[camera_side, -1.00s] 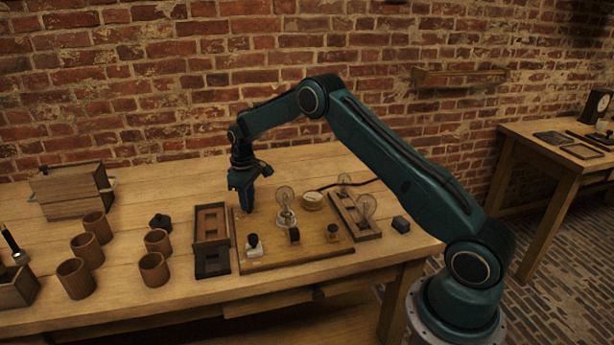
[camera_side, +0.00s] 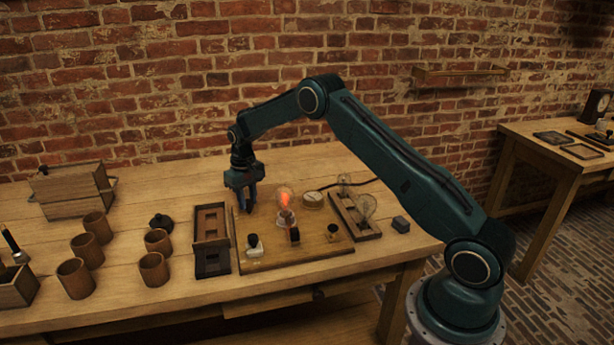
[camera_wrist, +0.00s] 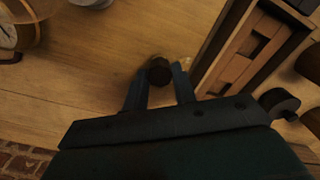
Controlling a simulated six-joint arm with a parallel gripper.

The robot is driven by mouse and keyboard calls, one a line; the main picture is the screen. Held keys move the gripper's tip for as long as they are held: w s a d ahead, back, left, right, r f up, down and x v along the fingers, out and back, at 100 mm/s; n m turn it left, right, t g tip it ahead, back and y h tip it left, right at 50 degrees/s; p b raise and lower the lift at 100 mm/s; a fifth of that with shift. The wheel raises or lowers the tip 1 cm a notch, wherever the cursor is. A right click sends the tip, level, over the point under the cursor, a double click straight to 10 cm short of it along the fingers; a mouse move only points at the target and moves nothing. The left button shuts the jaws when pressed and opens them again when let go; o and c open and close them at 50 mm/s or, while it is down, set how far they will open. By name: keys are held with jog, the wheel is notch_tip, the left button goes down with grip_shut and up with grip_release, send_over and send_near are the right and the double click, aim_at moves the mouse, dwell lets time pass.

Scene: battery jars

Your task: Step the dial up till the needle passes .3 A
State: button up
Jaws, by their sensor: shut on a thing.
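My gripper (camera_side: 246,207) points down at the back left of the wooden board (camera_side: 315,249). In the wrist view its two fingers (camera_wrist: 160,84) are shut on a dark round knob (camera_wrist: 159,70), which appears to be the dial. The fingers hide the knob in the side view. A round meter (camera_side: 312,199) stands at the back of the board. It is partly cut off in the wrist view (camera_wrist: 7,38), and its needle reading is too small to tell. A glass bulb (camera_side: 285,197) between gripper and meter glows orange-red.
A dark slotted wooden frame (camera_side: 211,240) lies close left of the board. Several brown jars (camera_side: 75,278) and a wooden box (camera_side: 72,192) stand further left. Unlit bulbs (camera_side: 365,206) stand on a rack at right. The table behind the gripper is clear.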

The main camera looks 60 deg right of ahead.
aim_at(248, 201)
jog(key=shift+m, duration=0.5)
jog(key=o, duration=1)
jog(key=shift+r, duration=0.1)
notch_tip(248, 201, up, 14)
dwell(0.5)
